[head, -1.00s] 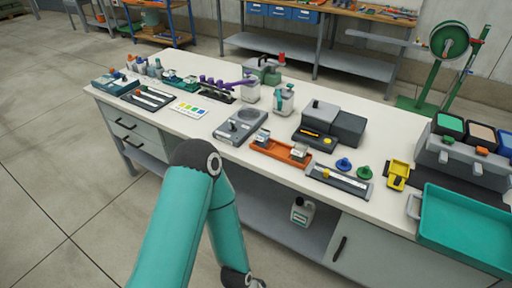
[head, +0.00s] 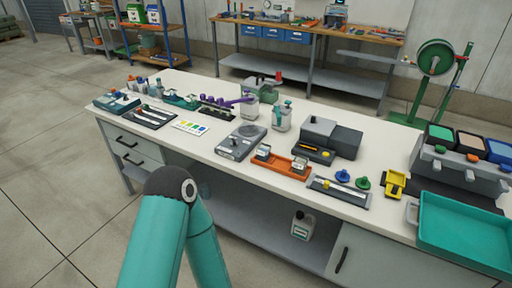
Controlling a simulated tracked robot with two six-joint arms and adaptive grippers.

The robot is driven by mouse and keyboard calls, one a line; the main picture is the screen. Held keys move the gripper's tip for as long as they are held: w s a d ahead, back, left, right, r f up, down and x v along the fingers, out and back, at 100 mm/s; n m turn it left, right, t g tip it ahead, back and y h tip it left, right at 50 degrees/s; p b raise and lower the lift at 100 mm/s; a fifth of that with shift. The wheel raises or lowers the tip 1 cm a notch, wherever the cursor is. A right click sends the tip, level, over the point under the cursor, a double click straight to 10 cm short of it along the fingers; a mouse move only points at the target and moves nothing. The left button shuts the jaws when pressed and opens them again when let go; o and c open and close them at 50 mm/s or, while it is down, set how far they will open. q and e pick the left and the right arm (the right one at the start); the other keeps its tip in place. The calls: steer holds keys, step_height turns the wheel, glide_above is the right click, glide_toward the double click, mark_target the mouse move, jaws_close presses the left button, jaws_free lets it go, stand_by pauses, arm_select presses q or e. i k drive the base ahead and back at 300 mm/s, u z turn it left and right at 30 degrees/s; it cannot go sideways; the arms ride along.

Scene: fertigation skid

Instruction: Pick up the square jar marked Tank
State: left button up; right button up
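Two small square jars with pale labels stand in an orange tray (head: 281,164) on the bench: a left jar (head: 263,152) and a right jar (head: 299,165). Two larger clear square containers stand farther back, a left one (head: 250,106) and one with a teal top (head: 282,117). The labels are too small to read, so I cannot tell which is marked Tank. A teal arm of mine rises from the bottom edge in front of the bench. Neither gripper is in view.
A grey scale-like device (head: 241,141) stands left of the orange tray. A dark grey instrument (head: 330,138) stands behind the tray. A slotted holder (head: 338,192) lies right of it, and a teal tray (head: 465,235) sits at the right end.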

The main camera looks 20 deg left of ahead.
mark_target(263, 153)
steer(key=u, duration=0.6)
steer(key=i, duration=1.15)
steer(key=u, duration=0.85)
steer(key=k, duration=0.7)
steer(key=u, duration=0.15)
steer(key=i, duration=0.75)
steer(key=z, duration=0.05)
